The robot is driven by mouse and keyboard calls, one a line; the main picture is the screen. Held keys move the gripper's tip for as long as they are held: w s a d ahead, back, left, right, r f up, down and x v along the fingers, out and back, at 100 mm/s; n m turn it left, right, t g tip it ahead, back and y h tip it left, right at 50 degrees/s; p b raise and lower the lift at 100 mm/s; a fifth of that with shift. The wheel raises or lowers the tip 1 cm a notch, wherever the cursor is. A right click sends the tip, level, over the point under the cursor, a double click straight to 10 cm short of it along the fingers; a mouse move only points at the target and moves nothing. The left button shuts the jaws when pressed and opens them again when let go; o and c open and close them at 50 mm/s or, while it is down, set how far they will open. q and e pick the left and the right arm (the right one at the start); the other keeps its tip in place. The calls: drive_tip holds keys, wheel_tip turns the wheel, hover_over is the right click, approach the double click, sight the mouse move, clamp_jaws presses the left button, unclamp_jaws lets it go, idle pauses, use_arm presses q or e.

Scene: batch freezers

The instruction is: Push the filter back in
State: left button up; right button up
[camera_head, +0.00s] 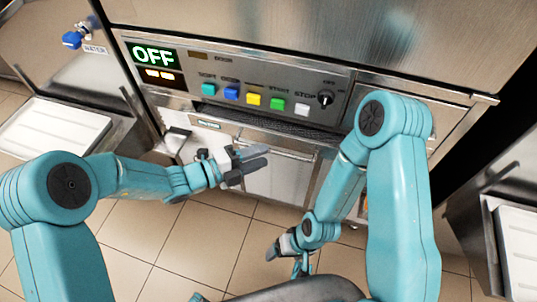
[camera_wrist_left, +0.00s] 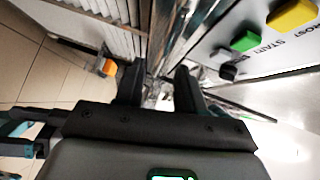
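A dark mesh strip (camera_head: 265,121), which looks like the filter, runs along the freezer front just under the button panel. I cannot tell how far it sticks out. My left gripper (camera_head: 260,160) is in front of the freezer, below the strip and apart from it, with its fingers pointing right. In the left wrist view, its two dark fingers (camera_wrist_left: 160,88) are spread with a gap between them and hold nothing. My right gripper (camera_head: 276,252) hangs low near the floor, away from the freezer front. Its fingers are too small to read.
The panel has an OFF display (camera_head: 153,55), several coloured buttons such as a yellow one (camera_head: 253,99), and a black knob (camera_head: 325,98). A blue water tap (camera_head: 73,40) is at upper left. White trays flank the machine at left (camera_head: 55,130) and right (camera_head: 520,240). Tiled floor (camera_head: 205,240) is clear.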

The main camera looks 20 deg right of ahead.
sight(273, 138)
use_arm(q)
drive_tip(key=x, duration=0.3)
drive_tip(key=shift+d, duration=0.25)
use_arm(e)
drive_tip(key=shift+f, duration=0.35)
use_arm(q)
drive_tip(key=shift+c, duration=0.3)
clamp_jaws()
drive_tip(key=shift+w+d+r, duration=0.15)
drive_tip(key=shift+w, duration=0.15)
drive_tip(key=w, duration=0.1)
drive_tip(key=w+d+p, duration=0.1)
drive_tip(key=shift+w+d, duration=0.3)
drive_tip(key=shift+d, duration=0.05)
drive_tip(key=shift+w+d, duration=0.2)
drive_tip(key=shift+w, duration=0.15)
use_arm(e)
drive_tip(key=shift+w+d+r, duration=0.6)
drive_tip(key=shift+w+r, duration=0.25)
use_arm(q)
drive_tip(key=shift+w, duration=0.1)
